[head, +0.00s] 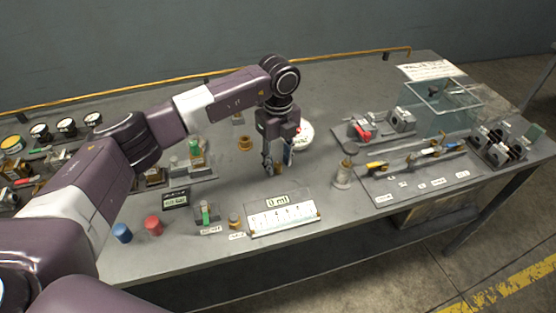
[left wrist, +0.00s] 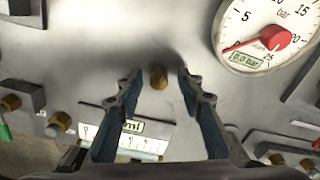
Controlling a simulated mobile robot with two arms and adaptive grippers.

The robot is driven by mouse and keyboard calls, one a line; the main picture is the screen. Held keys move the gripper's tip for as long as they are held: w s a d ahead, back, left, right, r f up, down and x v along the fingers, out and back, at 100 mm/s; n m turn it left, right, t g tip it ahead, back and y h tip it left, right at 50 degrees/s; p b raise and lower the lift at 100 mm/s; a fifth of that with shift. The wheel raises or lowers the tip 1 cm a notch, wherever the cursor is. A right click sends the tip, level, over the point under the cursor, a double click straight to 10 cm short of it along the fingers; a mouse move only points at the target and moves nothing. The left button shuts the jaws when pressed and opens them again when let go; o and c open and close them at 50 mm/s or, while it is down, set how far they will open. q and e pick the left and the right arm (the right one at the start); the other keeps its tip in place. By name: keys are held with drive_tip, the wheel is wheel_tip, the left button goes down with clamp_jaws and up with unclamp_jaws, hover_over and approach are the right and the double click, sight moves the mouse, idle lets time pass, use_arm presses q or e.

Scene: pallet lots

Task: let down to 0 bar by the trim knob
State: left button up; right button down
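A small brass knob (left wrist: 158,77) sticks up from the grey bench, between and just beyond my left fingertips in the left wrist view. I take it for the trim knob; it carries no readable label. My left gripper (left wrist: 159,88) is open, with a finger on either side of the knob and no visible contact. In the head view my left gripper (head: 272,168) points down low over the bench and partly hides the knob. A round white gauge (left wrist: 250,20) has a red needle at the low end and a display reading 0.0 bar. My right gripper is out of view.
A scale plate (head: 284,217) marked 0 ml lies in front of the gripper. A brass fitting (head: 245,143) and a metal post (head: 344,170) stand nearby. Blue (head: 121,233) and red (head: 153,225) caps sit near the front edge. A tool board (head: 420,175) is at right.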

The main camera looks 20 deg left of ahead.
sight(278, 164)
use_arm(q)
wheel_tip(278, 164, up, 12)
idle(0.5)
idle(0.3)
